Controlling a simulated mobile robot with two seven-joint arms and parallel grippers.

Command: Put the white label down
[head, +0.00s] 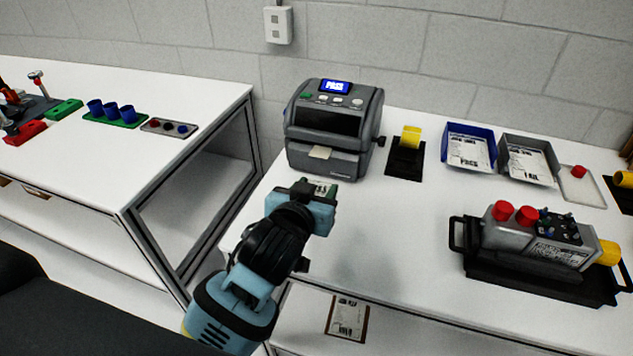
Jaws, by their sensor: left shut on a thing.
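My left gripper (316,190) is just in front of the label printer, above the white table. It is shut on a small pale piece with dark marks, which looks like the white label (320,187). The fingers and wrist hide much of it, and I cannot tell whether it touches the table. The grey printer (333,128) has a lit blue screen, and a cream tab (320,152) sticks out of its front slot. My right gripper is not in view.
A blue tray (470,130) and a grey tray (527,143) hold printed sheets. A yellow part stands on a black holder (404,160). A grey device with red caps (540,240) sits in a black cradle at right. The table's middle is clear. A printed card (347,317) lies below the front edge.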

